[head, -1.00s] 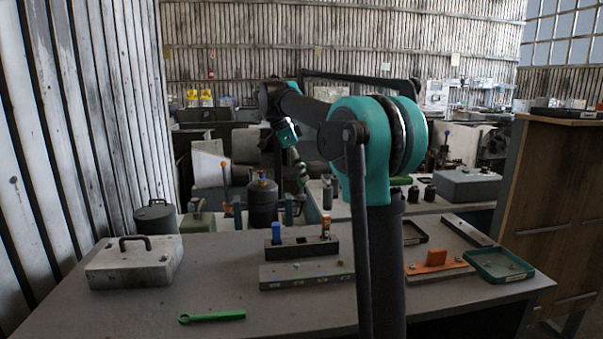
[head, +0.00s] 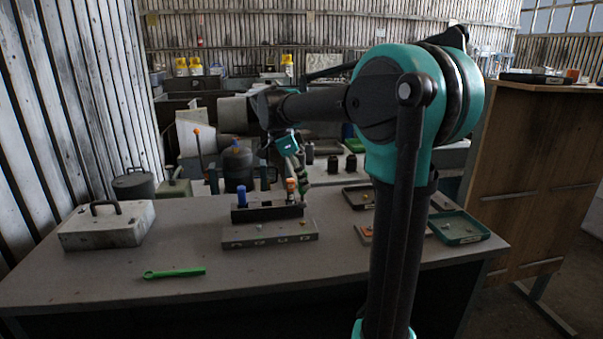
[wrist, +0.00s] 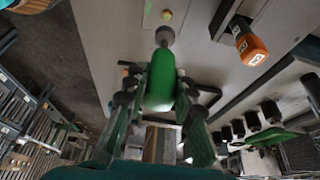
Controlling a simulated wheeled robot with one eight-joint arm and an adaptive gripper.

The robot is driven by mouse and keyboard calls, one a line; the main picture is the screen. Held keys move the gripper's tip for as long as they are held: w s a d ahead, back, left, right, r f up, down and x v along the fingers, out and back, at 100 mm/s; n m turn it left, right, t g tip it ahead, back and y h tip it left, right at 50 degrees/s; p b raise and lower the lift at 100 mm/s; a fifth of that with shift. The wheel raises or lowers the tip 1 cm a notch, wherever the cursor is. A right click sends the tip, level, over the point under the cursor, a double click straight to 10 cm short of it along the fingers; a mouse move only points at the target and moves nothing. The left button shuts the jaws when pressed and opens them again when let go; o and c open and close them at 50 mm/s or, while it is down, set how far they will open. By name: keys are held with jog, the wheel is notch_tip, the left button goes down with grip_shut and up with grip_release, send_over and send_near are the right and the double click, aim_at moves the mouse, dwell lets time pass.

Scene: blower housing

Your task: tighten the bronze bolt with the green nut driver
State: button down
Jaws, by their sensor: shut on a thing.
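My gripper (wrist: 160,88) is shut on the green nut driver (wrist: 161,80) in the wrist view, its fingers on either side of the handle. The driver's grey socket end (wrist: 165,36) points away from the gripper. A small yellowish bolt head (wrist: 167,15) shows just beyond it on a pale plate; its bronze colour and the gap to the socket are hard to judge. In the head view my gripper (head: 299,166) hangs just behind and above the tool rack. The driver is hard to make out there.
The dark rack (head: 266,212) holds a blue-handled tool (head: 241,196) and an orange-handled tool (head: 291,188). The lettered block (head: 270,236) lies in front. A green wrench (head: 175,272), a grey case (head: 108,226) and a green tray (head: 459,228) are on the bench.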

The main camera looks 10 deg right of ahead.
aim_at(303, 193)
jog(key=shift+f, duration=2.25)
jog(key=shift+f, duration=0.3)
jog(key=n+t, duration=0.1)
jog(key=n, duration=0.2)
jog(key=n+t, duration=0.1)
jog(key=n, duration=0.1)
jog(key=shift+n+y, duration=0.3)
jog(key=shift+n, duration=0.1)
jog(key=n+t, duration=0.1)
jog(key=n, duration=0.2)
jog(key=n+t+y, duration=0.1)
jog(key=n, duration=0.1)
jog(key=shift+d+n, duration=0.1)
jog(key=shift+n, duration=0.3)
jog(key=n+y, duration=0.1)
jog(key=n, duration=0.2)
jog(key=n+y, duration=0.2)
jog(key=n, duration=0.1)
jog(key=shift+n+t, duration=0.3)
jog(key=shift+n, duration=0.1)
jog(key=shift+f, duration=0.5)
